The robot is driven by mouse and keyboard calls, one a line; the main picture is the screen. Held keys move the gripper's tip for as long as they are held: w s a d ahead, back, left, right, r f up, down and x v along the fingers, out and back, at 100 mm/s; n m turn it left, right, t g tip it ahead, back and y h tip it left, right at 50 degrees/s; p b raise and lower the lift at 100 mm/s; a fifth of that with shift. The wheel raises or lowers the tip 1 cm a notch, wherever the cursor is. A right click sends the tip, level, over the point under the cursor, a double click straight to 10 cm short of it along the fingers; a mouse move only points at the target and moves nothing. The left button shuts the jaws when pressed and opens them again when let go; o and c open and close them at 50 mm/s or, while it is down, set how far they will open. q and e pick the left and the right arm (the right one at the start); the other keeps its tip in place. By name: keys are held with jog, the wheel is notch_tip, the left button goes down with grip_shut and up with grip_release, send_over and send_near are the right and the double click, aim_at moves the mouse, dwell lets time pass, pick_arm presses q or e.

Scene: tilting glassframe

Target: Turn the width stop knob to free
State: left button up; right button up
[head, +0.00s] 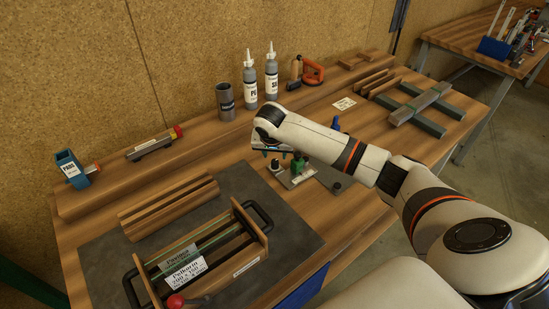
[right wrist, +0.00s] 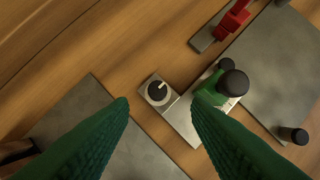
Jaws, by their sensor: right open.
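The width stop knob appears to be the round black dial (right wrist: 157,92) with a white pointer, on a light square base at the end of a metal plate. Its pointer points up and slightly right in the right wrist view; no label is readable. In the head view the dial (head: 275,165) is small, just below my right gripper (head: 272,150). In the right wrist view my right gripper (right wrist: 160,103) is open, its green fingers either side of the dial in the picture, with nothing between them. I cannot tell its height above the dial. My left gripper is out of view.
Beside the dial stands a green block with black knobs (right wrist: 233,83); a red clamp (right wrist: 232,22) lies beyond. A wooden frame holder (head: 256,243) with black handles is on the dark mat (head: 100,258). Bottles (head: 250,80) stand on the back ledge.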

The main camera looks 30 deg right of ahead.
aim_at(275, 161)
jog(key=x, duration=0.5)
jog(key=shift+w+a, duration=0.15)
jog(key=shift+w, duration=0.05)
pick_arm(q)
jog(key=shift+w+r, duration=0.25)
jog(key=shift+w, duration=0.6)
pick_arm(e)
jog(key=shift+x, duration=0.75)
grip_shut()
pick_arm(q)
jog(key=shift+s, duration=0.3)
